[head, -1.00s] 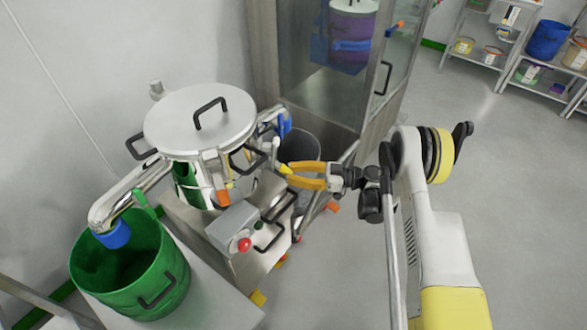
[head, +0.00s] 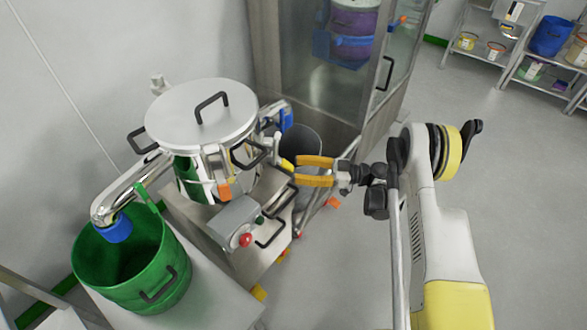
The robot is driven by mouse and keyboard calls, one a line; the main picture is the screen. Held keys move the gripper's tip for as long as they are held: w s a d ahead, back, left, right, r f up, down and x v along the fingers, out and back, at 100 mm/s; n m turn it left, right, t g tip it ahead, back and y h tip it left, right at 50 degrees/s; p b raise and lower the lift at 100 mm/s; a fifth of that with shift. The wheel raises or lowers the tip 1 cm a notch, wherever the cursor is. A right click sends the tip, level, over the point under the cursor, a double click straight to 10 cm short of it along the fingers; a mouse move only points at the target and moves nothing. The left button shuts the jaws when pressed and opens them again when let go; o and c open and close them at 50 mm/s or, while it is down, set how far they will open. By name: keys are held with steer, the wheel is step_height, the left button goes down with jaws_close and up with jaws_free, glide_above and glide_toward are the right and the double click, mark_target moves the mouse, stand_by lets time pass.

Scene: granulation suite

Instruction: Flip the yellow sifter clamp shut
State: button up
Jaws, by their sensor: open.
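The sifter (head: 205,173) is a shiny steel drum with a round grey lid (head: 180,120) and black handles. A small yellow piece (head: 287,164), which looks like the lever of the yellow clamp, sticks out at the sifter's right side. The rest of the clamp is hard to make out, and I cannot tell its angle. My gripper (head: 297,171) has yellow-orange fingers, open and pointing left. Its fingertips are just right of the yellow piece; I cannot tell if they touch it. Nothing shows between the fingers.
An orange clamp (head: 224,190) and a blue clamp (head: 284,112) are also on the sifter. A grey box with a red button (head: 245,240) sits below it. A green bin (head: 125,275) stands at lower left. A glass-doored cabinet (head: 320,90) is behind. The floor at right is clear.

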steer(key=s+d, duration=0.1)
steer(key=d, duration=0.9)
steer(key=shift+f, duration=0.2)
